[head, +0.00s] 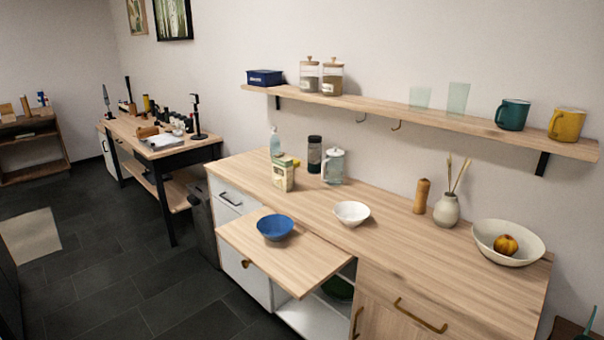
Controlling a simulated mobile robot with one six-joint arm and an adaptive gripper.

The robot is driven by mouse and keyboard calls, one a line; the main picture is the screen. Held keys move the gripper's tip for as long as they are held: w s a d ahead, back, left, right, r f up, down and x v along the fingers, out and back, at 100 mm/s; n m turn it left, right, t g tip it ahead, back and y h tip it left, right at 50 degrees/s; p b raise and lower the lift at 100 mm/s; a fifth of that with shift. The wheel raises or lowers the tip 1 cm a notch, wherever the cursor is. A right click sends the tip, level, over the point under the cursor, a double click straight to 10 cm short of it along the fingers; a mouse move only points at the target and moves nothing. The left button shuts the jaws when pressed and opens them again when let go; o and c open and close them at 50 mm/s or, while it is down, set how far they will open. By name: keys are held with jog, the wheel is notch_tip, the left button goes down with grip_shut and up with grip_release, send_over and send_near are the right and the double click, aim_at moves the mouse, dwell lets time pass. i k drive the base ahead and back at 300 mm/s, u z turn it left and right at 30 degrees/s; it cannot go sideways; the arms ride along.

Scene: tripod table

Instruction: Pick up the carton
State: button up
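A carton (281,174) with a pale front and a green and yellow upper part stands upright on the wooden counter (390,225), towards its left end. A clear bottle (275,142) stands behind it and a small yellow-topped item partly shows at its right edge. My gripper is not in view, so what it holds cannot be seen.
A blue bowl (275,227) sits on a pulled-out board (312,272) in front of the carton. A dark-lidded jar (314,154), a glass press (333,166) and a white bowl (351,213) stand to its right. A wall shelf (385,104) hangs above. Dark floor (110,275) is clear at left.

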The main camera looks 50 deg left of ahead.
aim_at(282, 166)
jog(key=z, duration=1.35)
jog(key=k, duration=1.45)
jog(key=u, duration=1.6)
